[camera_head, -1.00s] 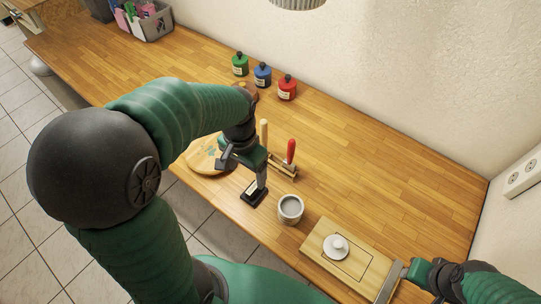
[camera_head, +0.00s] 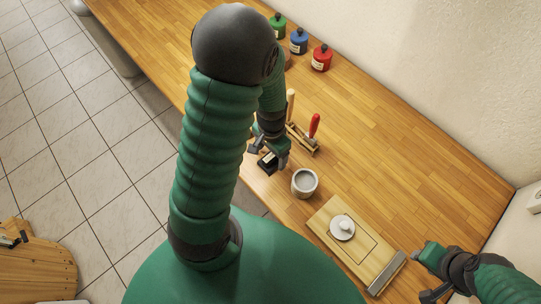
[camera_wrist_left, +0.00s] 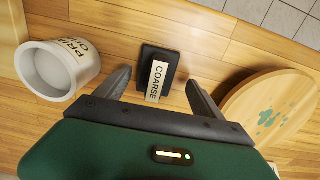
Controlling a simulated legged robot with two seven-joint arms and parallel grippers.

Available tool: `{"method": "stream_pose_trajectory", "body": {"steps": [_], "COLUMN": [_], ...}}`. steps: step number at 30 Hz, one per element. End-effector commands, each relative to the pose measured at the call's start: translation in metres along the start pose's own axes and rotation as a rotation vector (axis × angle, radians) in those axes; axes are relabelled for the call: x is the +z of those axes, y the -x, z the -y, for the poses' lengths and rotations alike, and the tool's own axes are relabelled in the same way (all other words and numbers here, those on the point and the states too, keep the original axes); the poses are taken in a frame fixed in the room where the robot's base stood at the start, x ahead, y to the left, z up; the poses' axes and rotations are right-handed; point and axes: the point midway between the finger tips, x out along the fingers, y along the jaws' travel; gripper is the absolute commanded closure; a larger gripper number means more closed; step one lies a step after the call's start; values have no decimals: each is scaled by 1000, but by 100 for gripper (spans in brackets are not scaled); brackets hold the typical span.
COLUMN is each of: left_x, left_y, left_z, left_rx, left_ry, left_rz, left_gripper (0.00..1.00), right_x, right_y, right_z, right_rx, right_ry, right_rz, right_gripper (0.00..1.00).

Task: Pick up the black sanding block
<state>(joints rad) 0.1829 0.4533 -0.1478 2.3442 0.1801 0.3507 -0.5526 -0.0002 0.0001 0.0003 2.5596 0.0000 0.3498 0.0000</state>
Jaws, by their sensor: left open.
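The black sanding block (camera_wrist_left: 172,58), with a pale label reading COARSE, lies on the wooden bench, shown in the left wrist view. In the head view the block (camera_head: 266,163) sits near the bench's front edge, partly hidden by my left gripper (camera_head: 270,152). My left gripper is open. In the wrist view its fingertips (camera_wrist_left: 157,80) are on either side of the block's label end, with gaps to both sides. My right gripper (camera_head: 427,272) is at the lower right beside a board, apart from the block; its finger opening is unclear.
A pale cup (camera_head: 304,184) stands close right of the block. A round wooden palette (camera_wrist_left: 268,108) lies on the other side. A red-handled tool (camera_head: 314,127) on a rack stands behind. Paint bottles (camera_head: 300,42) line the wall. A wooden board (camera_head: 335,250) lies at right.

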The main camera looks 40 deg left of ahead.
Motion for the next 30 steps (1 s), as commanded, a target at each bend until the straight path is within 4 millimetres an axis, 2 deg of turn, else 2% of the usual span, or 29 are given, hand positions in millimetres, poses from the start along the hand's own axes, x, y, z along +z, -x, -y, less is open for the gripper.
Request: {"method": "stream_pose_trajectory", "body": {"steps": [3,10,26,30], "left_x": [0,-2,-2,-2], "left_y": [-15,-18,-17,-17], "left_z": [-1,2,1,1], "left_rx": [0,2,1,1], "left_ry": [-1,-1,-2,-2], "left_rz": [1,-1,-1,-1], "left_gripper": [22,23,92,95], "right_x": [0,0,0,0], "right_y": [0,0,0,0], "right_z": [0,0,0,0], "right_rx": [0,0,0,0], "right_ry": [0,-1,0,-1], "right_rz": [0,1,1,1], "right_gripper": [64,64,64,64]}}
